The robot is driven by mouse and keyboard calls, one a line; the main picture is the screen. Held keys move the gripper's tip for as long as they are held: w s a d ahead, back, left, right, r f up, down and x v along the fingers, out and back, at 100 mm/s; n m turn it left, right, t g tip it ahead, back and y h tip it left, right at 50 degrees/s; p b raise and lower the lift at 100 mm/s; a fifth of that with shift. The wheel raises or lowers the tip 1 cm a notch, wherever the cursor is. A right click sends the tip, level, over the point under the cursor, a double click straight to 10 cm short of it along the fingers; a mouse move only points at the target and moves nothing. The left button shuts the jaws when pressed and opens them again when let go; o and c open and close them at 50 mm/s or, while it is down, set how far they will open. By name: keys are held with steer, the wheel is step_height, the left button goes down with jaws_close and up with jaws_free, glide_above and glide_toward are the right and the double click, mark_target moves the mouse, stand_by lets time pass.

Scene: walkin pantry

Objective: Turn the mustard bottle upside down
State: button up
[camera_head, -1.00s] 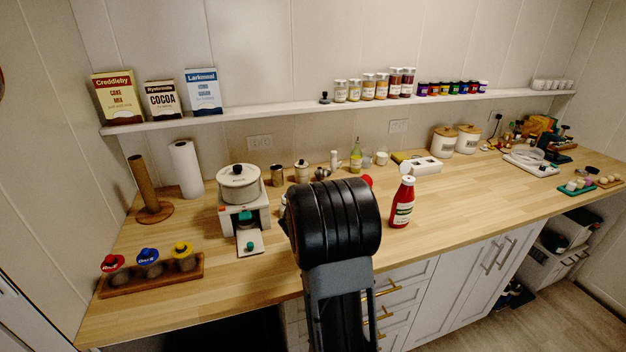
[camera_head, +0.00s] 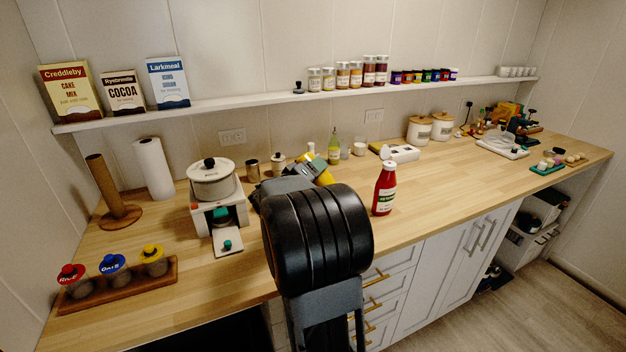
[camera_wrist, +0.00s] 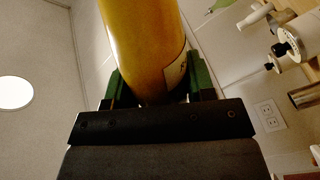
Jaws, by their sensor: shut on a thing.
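The yellow mustard bottle (camera_wrist: 143,42) fills the upper middle of the wrist view, with part of a pale label at its right edge. My gripper (camera_wrist: 155,84) is shut on it, with green fingers on both sides. In the head view the gripper (camera_head: 312,168) is raised above the counter behind my large black arm joint. A small yellow part of the bottle (camera_head: 325,178) shows there and looks tilted. Most of the bottle, including its cap, is hidden in the head view, so I cannot tell which end is up.
A red ketchup bottle (camera_head: 384,190) stands upright right of my arm. A white pot (camera_head: 212,184) on a small stove (camera_head: 218,215) stands to the left. A green bottle (camera_head: 334,148) and small jars stand behind the gripper. The wooden counter (camera_head: 450,170) is clear right of the ketchup.

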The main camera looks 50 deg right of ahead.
steer(key=m, duration=0.5)
steer(key=shift+s+r, duration=0.35)
steer(key=shift+r, duration=0.05)
steer(key=m+p, duration=0.1)
steer(key=m, duration=0.3)
steer(key=s+m+p, duration=0.1)
steer(key=m, duration=0.1)
steer(key=shift+d+r+p, duration=0.1)
steer(key=shift+r+p, duration=0.2)
steer(key=shift+r, duration=0.05)
step_height(320, 180, down, 10)
steer(key=b, duration=1.6)
steer(key=shift+f, duration=0.15)
steer(key=shift+f+b, duration=1.05)
steer(key=shift+b, duration=0.75)
steer(key=o, duration=1.3)
steer(key=shift+c, duration=0.2)
steer(key=s+a+b, duration=0.1)
steer(key=a, duration=1.2)
steer(key=shift+s+a+r, duration=0.35)
steer(key=shift+a+r, duration=0.05)
